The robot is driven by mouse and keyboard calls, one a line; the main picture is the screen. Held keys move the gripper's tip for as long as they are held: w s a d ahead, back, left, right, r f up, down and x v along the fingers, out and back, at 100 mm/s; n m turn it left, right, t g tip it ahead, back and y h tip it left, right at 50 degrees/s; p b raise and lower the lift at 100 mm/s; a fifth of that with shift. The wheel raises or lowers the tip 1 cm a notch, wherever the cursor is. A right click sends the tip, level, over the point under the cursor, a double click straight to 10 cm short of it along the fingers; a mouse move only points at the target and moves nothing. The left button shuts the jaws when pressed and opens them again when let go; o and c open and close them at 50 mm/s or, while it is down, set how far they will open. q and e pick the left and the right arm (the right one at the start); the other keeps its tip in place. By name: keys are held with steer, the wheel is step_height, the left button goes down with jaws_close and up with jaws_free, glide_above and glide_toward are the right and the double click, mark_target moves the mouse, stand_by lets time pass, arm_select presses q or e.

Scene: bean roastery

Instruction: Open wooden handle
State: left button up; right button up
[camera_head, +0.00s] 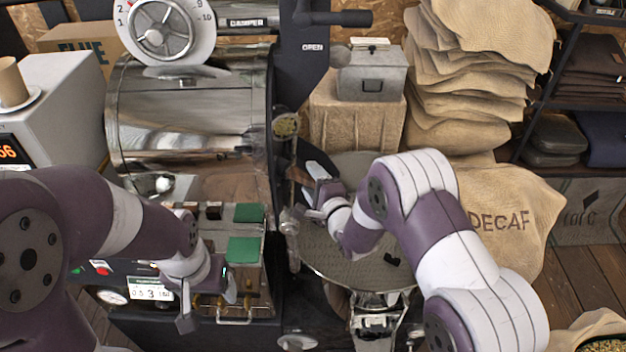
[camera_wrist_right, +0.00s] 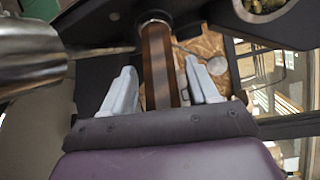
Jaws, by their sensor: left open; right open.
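The wooden handle (camera_wrist_right: 158,70) is a brown bar in the right wrist view. It runs up from my right gripper's base to a dark round metal fitting. My right gripper (camera_wrist_right: 160,85) is open, with one pale finger on each side of the handle and a gap visible on both sides. In the head view my right gripper (camera_head: 306,190) is beside the roaster's front, left of the round cooling tray (camera_head: 345,262); the handle is hard to make out there.
The shiny roaster drum (camera_head: 190,115) fills the upper left. A grey metal box (camera_head: 372,75) stands on a block behind the tray. Folded burlap sacks (camera_head: 465,100) and a DECAF sack (camera_head: 510,215) are at the right. A steel cylinder (camera_wrist_right: 30,52) lies close left in the wrist view.

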steer(key=shift+s, duration=0.1)
jaws_close()
steer(key=s+d, duration=0.5)
steer(key=d, duration=0.3)
steer(key=shift+s+d, duration=0.35)
steer(key=shift+d, duration=0.05)
jaws_free()
steer(key=shift+r, duration=0.1)
steer(key=shift+s, duration=0.1)
steer(key=b+v, duration=0.2)
steer(key=v, duration=1)
steer(key=shift+s+d, duration=0.2)
